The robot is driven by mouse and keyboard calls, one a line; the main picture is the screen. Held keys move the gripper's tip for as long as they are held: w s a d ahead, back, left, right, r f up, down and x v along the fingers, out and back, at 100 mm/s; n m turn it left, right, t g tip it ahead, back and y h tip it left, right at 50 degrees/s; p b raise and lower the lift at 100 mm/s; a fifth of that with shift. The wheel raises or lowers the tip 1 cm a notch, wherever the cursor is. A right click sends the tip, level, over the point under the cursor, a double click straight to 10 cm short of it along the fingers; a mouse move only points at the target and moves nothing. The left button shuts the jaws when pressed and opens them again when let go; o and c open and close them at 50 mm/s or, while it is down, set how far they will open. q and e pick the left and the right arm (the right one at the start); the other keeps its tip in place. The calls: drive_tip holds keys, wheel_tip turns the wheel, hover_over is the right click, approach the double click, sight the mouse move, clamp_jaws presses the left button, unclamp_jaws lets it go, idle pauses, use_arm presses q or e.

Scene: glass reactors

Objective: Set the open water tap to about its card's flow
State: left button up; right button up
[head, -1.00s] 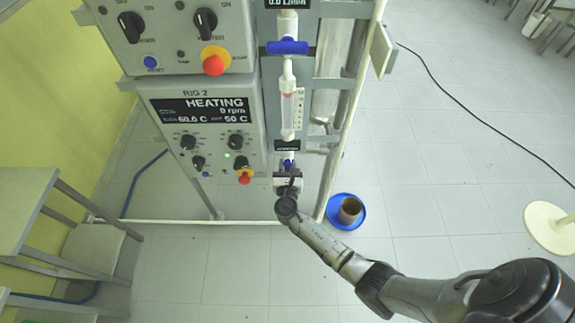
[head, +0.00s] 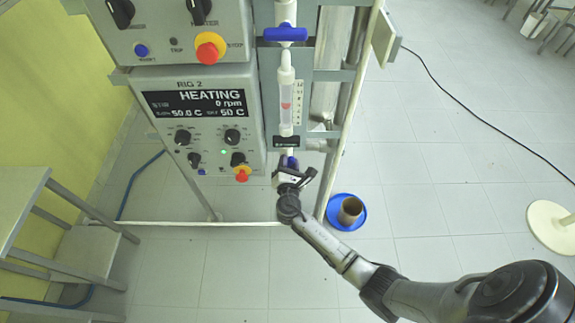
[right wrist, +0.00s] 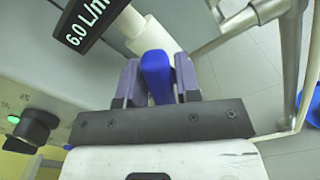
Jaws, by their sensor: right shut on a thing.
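The lower water tap's blue handle (head: 289,161) is at the bottom of the rig's pipe column, below a small black flow display (head: 286,142). My right gripper (head: 289,172) is at this handle. In the right wrist view the blue handle (right wrist: 157,75) lies between the two fingers of my right gripper (right wrist: 158,82), which are shut on it. The flow display (right wrist: 88,22) there reads 6.0 L/min. The clear flow tube (head: 286,95) with a reddish float is above, beside a small marked scale strip (head: 298,102). I cannot read a card's flow. My left gripper is not in view.
The RIG 2 control box (head: 205,122) stands just left of the pipe, with knobs and a red stop button (head: 241,175). Another blue tap handle (head: 286,34) is higher up. A blue dish with a brown cup (head: 349,210) is on the floor to the right.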

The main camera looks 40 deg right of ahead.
drive_tip(key=shift+f+m+b, duration=0.15)
drive_tip(key=shift+m+b, duration=0.5)
drive_tip(key=shift+m, duration=0.85)
drive_tip(key=o, duration=0.8)
drive_tip(key=shift+s, duration=0.1)
